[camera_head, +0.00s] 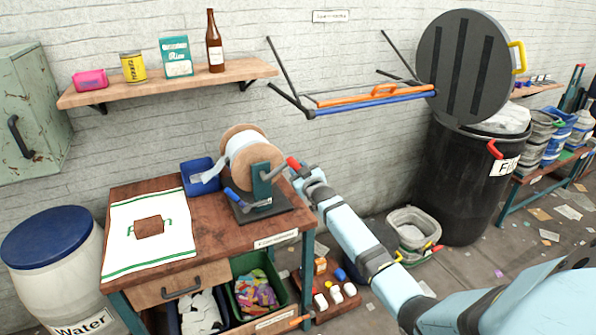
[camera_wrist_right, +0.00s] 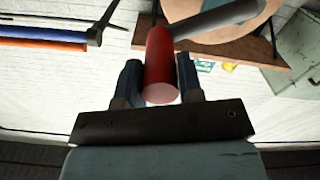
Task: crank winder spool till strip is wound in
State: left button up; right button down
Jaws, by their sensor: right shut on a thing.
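The winder spool (camera_head: 240,138) has wooden end discs and a white strip wound on it. It stands on a dark base (camera_head: 262,208) on the wooden bench. The crank has a grey arm and a red handle (camera_head: 293,163). My right gripper (camera_head: 300,172) is at the red handle. In the right wrist view the red handle (camera_wrist_right: 160,65) sits between the two dark fingers (camera_wrist_right: 160,82), which are shut on it. A blue-handled lever (camera_head: 231,195) is on the stand's left side. My left gripper is not in view.
A small blue bin (camera_head: 201,176) stands left of the spool. A white cloth (camera_head: 118,225) with a brown block (camera_head: 150,227) covers the bench's left side. A wall shelf (camera_head: 170,84) hangs above, and a large black bin (camera_head: 460,190) stands at right.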

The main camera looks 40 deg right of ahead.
jog(key=shift+f, duration=0.1)
dwell(0.3)
jog(key=c, duration=0.8)
grip_release()
jog(key=shift+s, duration=0.1)
jog(key=b+v, duration=0.1)
jog(key=v, duration=1.2)
jog(key=shift+s, duration=0.4)
